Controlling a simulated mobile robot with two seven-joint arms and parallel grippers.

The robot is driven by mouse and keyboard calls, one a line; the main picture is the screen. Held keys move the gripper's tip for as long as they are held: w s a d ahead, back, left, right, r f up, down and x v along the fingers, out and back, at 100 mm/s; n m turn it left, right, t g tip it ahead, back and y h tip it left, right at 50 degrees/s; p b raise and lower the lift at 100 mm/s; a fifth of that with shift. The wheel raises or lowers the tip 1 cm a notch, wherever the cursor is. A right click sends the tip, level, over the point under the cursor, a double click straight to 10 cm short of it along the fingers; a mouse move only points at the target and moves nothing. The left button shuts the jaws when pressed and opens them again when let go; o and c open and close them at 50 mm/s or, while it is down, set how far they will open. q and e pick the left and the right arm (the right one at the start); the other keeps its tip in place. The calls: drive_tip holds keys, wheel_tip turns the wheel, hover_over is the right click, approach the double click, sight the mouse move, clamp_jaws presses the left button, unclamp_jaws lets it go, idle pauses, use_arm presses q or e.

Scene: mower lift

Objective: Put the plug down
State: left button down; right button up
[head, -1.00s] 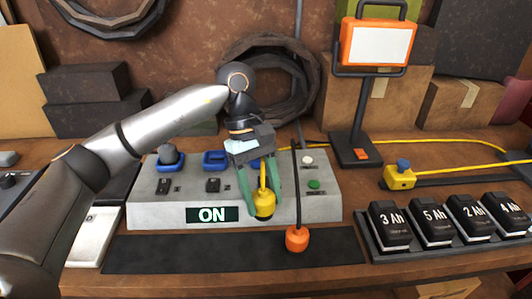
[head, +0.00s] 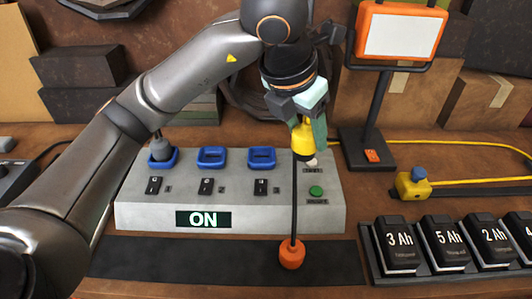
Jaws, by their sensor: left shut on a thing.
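My left gripper (head: 312,128) is shut on a yellow plug (head: 302,143) and holds it over the right end of the grey switch box (head: 270,217). The plug partly covers a white button (head: 312,163) there; I cannot tell whether it touches the box. The box has three blue-rimmed sockets; a grey plug (head: 160,148) stands in the left one. The middle socket (head: 211,157) and the right socket (head: 261,157) look empty. A green sign (head: 203,219) on the front reads ON. My right gripper is not in view.
An orange piece (head: 291,254) on a thin black stem hangs or stands over the dark mat (head: 190,258), in front of the box. A lamp (head: 401,32), a yellow block with a blue knob (head: 412,185) and a battery tray (head: 374,262) are at right. The mat's left part is clear.

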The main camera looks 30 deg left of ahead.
use_arm(q)
drive_tip(key=shift+w+r+n, duration=0.2)
drive_tip(key=shift+r+n, duration=0.1)
drive_tip(key=shift+n, duration=0.2)
drive_tip(key=w+a+f, duration=0.2)
drive_tip(key=a+f, duration=0.1)
drive_tip(key=w+a+f, duration=0.2)
drive_tip(key=a+f, duration=0.1)
drive_tip(key=a, duration=0.1)
drive_tip(key=w+a+f, duration=0.2)
drive_tip(key=a+f, duration=0.1)
drive_tip(key=a, duration=0.1)
drive_tip(key=shift+w+a, duration=0.2)
drive_tip(key=shift+a, duration=0.05)
drive_tip(key=f, duration=0.3)
drive_tip(key=shift+w+a+f, duration=0.2)
drive_tip(key=shift+a+f, duration=0.15)
drive_tip(key=shift+f, duration=0.05)
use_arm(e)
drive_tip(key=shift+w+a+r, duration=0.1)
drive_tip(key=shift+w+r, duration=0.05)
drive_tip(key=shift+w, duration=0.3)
use_arm(q)
drive_tip(key=shift+f, duration=0.15)
